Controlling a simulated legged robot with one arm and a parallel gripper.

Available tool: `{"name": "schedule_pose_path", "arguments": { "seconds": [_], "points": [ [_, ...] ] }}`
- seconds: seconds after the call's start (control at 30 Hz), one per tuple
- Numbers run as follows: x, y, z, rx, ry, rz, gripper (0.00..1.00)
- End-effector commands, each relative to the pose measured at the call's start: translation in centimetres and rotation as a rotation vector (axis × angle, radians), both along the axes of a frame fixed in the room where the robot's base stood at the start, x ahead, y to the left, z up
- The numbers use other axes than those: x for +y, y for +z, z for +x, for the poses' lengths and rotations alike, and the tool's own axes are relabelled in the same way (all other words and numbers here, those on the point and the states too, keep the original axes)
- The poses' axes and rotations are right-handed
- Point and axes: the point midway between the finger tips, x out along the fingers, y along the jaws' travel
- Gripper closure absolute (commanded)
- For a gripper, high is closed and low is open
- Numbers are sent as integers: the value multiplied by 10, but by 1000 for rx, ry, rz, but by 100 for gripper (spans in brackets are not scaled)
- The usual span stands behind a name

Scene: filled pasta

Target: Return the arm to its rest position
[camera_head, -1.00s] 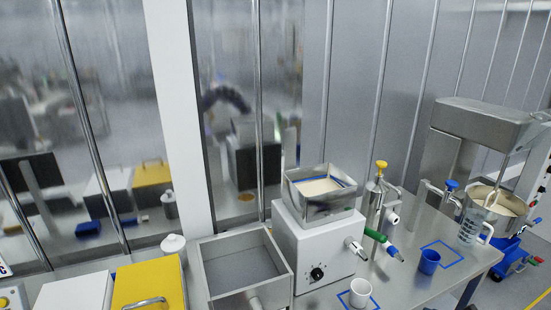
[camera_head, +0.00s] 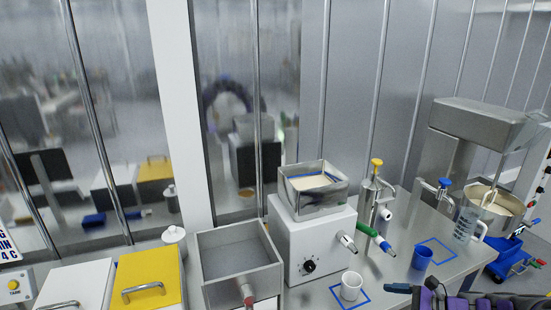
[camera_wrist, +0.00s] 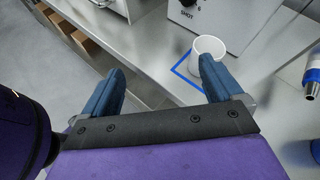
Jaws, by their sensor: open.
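My arm, with purple and black parts, enters the head view at the bottom right, above the front of the steel counter (camera_head: 320,296). A dark blue fingertip of my gripper (camera_head: 398,288) points left there, to the right of the white cup (camera_head: 351,286). In the wrist view, my gripper (camera_wrist: 160,84) has its two blue fingers wide apart with nothing between them. The white cup (camera_wrist: 207,47) stands upright beyond the right finger, which overlaps part of it in the picture. I cannot tell how far apart they are.
A white machine with a steel hopper (camera_head: 311,240) stands behind the cup. A blue cup (camera_head: 422,258) stands to its right. An open steel bin (camera_head: 240,262) and a yellow-lidded box (camera_head: 147,276) stand left. A mixer (camera_head: 478,122) stands far right.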

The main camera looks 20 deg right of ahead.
Motion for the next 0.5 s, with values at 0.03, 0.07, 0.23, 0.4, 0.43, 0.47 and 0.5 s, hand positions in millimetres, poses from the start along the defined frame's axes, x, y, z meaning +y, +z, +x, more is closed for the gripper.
{"name": "schedule_pose_path", "arguments": {
  "seconds": [0.03,0.07,0.23,0.4,0.43,0.47,0.5],
  "points": [
    [19,12,8,-15,64,-31,7],
    [30,19,11,-24,100,-50,7],
    [112,59,23,-82,381,-185,7],
    [190,89,11,-142,671,-334,7],
    [202,93,6,-150,719,-359,7],
    [213,96,2,-160,769,-386,7],
    [227,102,-5,-173,833,-422,7]
  ]
}}
